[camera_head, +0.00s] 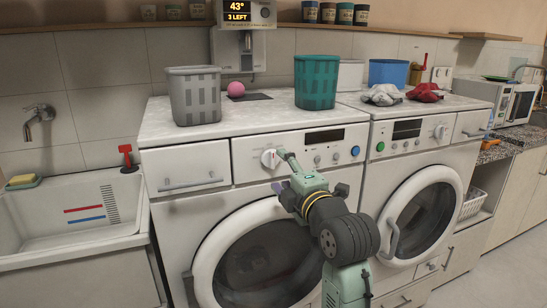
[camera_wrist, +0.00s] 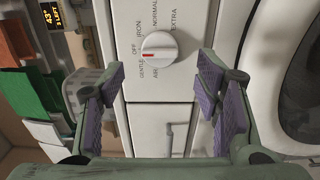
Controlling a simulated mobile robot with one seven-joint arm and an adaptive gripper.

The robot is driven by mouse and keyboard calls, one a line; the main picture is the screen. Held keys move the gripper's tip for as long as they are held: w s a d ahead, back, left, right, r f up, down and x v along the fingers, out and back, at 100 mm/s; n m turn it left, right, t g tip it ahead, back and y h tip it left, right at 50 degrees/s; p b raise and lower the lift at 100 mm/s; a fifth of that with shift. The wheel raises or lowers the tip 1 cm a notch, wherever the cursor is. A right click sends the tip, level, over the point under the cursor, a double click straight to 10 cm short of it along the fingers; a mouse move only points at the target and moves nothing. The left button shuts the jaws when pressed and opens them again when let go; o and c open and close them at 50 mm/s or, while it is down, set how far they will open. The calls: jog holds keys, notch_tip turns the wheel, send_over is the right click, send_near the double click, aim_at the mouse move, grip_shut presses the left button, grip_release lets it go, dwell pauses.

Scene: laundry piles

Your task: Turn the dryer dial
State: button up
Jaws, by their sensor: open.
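The dial (camera_head: 269,159) is a round white knob on the left machine's front panel, left of the dark display. In the wrist view the dial (camera_wrist: 160,44) has a raised bar with a red mark at its left end, pointing near OFF and GENTLE. IRON, NORMAL, EXTRA and AIR are also printed around it. My gripper (camera_head: 283,174) is open and empty in front of the panel, close to the dial. In the wrist view my gripper (camera_wrist: 161,68) has its purple-padded fingers spread either side of the dial, apart from it. The exact gap in depth cannot be told.
The left machine's round door (camera_head: 213,257) is below my arm. A second machine with a door (camera_head: 421,215) stands to its right. A grey basket (camera_head: 194,95), a teal basket (camera_head: 316,82) and a pink ball (camera_head: 236,89) are on top. A sink (camera_head: 70,240) is at left.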

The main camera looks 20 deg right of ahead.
aim_at(273, 161)
jog(key=shift+w+a+p, duration=0.1)
jog(key=shift+w+p, duration=0.65)
jog(key=shift+w, duration=2)
jog(key=shift+c, duration=0.5)
jog(key=c, duration=1.1)
